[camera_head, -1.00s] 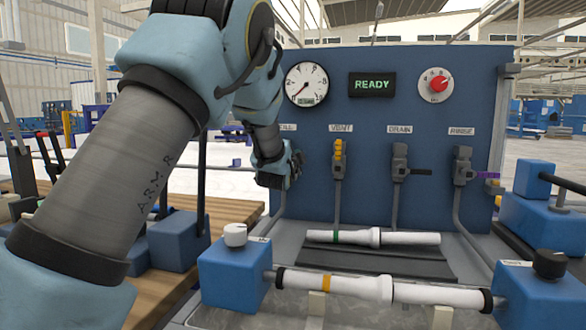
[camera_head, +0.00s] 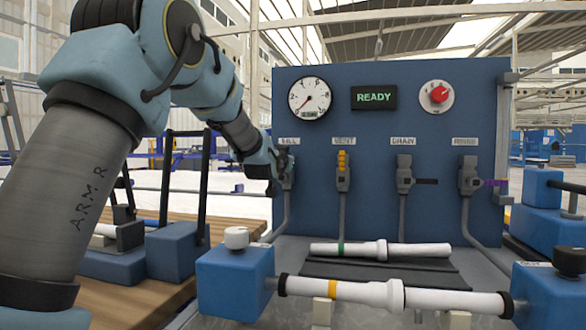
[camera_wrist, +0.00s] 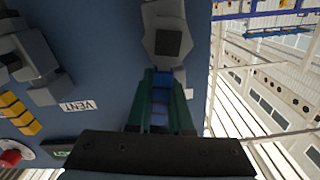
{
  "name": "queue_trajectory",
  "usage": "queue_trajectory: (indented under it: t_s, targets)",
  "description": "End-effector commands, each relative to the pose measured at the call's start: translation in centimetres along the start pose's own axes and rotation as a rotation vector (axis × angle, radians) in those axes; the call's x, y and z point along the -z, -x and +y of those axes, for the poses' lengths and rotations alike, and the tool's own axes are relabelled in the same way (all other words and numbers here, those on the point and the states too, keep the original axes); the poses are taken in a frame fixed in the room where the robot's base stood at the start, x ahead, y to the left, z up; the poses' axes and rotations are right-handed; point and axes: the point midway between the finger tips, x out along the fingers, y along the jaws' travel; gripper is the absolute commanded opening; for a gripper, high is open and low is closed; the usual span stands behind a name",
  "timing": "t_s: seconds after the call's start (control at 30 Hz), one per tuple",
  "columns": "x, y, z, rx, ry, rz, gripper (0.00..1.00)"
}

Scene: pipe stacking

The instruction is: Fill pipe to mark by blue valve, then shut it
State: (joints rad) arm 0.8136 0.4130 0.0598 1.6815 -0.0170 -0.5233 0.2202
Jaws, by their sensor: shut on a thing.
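The blue valve handle (camera_wrist: 160,88) shows between the dark green fingers of my gripper (camera_wrist: 161,103) in the wrist view. The gripper is shut on it, just below the grey valve body (camera_wrist: 167,40). In the head view my gripper (camera_head: 280,172) is at the leftmost valve, under the FILL label (camera_head: 289,142), and mostly hides the handle. A white pipe with an orange band (camera_head: 365,292) lies level between two blue blocks. Another white pipe with a green band (camera_head: 375,250) lies behind it. No liquid level is visible in either pipe.
The blue panel carries a gauge (camera_head: 310,98) with its needle low left, a READY display (camera_head: 373,97) and a red knob (camera_head: 438,95). Yellow VENT (camera_head: 343,162), black DRAIN (camera_head: 426,181) and purple RINSE (camera_head: 495,183) handles stand to the right of my gripper.

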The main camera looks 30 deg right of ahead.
Motion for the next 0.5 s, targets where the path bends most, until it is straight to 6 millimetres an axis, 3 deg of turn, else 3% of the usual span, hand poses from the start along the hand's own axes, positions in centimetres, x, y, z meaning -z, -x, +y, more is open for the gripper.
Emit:
queue_trajectory:
  t_s: [0.5]
  targets:
    - [-0.29, 0.00, -1.24, 0.001, 0.230, -0.002, 0.00]
